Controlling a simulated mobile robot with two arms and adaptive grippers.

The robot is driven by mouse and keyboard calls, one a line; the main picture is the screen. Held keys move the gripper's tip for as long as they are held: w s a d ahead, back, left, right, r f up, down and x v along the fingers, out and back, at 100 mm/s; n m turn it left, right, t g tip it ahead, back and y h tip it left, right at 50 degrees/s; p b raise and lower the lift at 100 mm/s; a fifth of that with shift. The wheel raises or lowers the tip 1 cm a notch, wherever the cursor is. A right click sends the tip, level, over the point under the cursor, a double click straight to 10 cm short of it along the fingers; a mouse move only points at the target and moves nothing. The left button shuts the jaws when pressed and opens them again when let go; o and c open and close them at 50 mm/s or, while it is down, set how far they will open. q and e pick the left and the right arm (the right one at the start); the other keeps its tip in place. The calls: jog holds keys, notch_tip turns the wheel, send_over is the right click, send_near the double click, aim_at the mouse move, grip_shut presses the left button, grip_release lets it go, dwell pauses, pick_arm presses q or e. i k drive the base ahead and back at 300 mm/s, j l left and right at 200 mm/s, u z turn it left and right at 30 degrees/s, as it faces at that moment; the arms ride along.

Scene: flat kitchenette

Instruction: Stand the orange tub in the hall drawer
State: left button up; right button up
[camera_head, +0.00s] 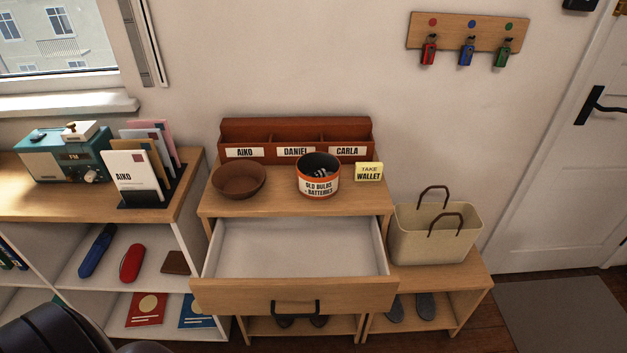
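The orange tub (318,187) stands upright on top of the hall cabinet. It has an orange rim and base and a white label reading "OLD BULBS + BATTERIES". Its mouth is open and small items show inside. The hall drawer (296,247) below it is pulled out, and its pale inside looks empty. The drawer has a wooden front with a dark handle (295,308). Neither of my grippers is in view.
A brown bowl (238,191) is left of the tub, a yellow "TAKE WALLET" note (369,172) right. A labelled letter rack (270,131) stands behind. A cream bag (431,240) sits on the lower bench at right. A dark rounded shape fills the bottom left corner.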

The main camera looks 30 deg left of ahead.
aim_at(297, 276)
jog(key=i+l+u, duration=0.2)
jog(key=u, duration=0.15)
jog(key=i+l+u, duration=0.2)
jog(key=l+u, duration=0.15)
jog(key=i+l+u, duration=0.1)
jog(key=l+u, duration=0.25)
